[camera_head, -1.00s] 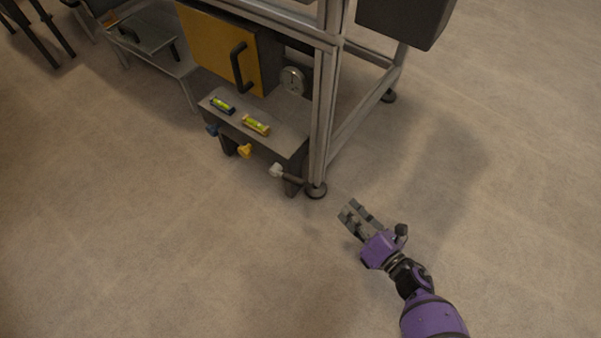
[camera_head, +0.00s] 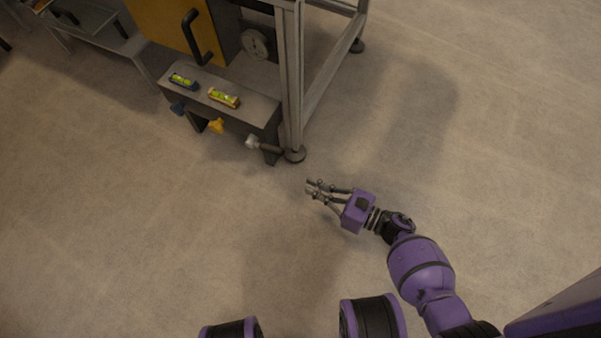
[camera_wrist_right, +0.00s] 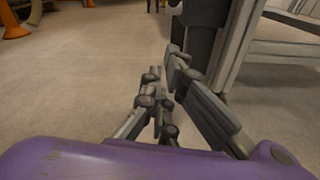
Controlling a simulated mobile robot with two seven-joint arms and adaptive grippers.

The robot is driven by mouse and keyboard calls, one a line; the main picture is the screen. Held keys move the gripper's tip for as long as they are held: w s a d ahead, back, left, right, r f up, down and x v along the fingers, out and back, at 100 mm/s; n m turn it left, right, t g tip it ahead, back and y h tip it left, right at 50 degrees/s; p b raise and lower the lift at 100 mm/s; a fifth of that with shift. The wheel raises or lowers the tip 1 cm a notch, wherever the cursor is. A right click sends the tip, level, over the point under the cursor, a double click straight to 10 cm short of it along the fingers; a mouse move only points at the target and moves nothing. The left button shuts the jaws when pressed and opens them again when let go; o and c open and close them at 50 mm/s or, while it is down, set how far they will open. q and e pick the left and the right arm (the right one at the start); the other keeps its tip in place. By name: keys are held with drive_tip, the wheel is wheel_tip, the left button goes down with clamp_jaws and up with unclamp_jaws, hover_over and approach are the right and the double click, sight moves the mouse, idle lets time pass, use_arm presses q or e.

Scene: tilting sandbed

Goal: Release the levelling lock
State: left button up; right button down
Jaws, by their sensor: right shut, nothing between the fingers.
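Which of these is the lock cannot be told for sure. My right gripper (camera_head: 310,188) is shut and empty, above the floor, to the lower right of the pale knob and apart from it. It also shows in the right wrist view (camera_wrist_right: 158,78). My left gripper is out of view.
A metal frame post (camera_head: 291,80) with a round foot (camera_head: 294,155) stands right of the pale knob. A yellow panel with a black handle (camera_head: 196,38) and a round dial (camera_head: 256,44) are above. A low bench (camera_head: 90,22) stands upper left. The floor in front is clear.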

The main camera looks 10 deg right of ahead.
sight(265, 148)
use_arm(q)
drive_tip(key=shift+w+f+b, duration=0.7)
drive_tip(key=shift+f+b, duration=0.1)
drive_tip(key=shift+b, duration=0.6)
use_arm(e)
drive_tip(key=w+a+r, duration=0.2)
drive_tip(key=w+a, duration=0.5)
drive_tip(key=shift+a+r, duration=0.3)
drive_tip(key=shift+a, duration=0.05)
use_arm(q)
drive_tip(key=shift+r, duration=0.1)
use_arm(e)
drive_tip(key=shift+r, duration=0.1)
use_arm(q)
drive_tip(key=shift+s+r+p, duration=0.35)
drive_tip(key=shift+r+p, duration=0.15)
drive_tip(key=shift+p, duration=0.55)
use_arm(e)
drive_tip(key=shift+r+g+h, duration=0.3)
drive_tip(key=shift+g+h, duration=0.1)
use_arm(q)
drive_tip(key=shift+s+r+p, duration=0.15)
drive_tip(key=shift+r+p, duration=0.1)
drive_tip(key=shift+p, duration=0.25)
use_arm(e)
drive_tip(key=shift+d+r+h, duration=0.1)
drive_tip(key=shift+h, duration=0.2)
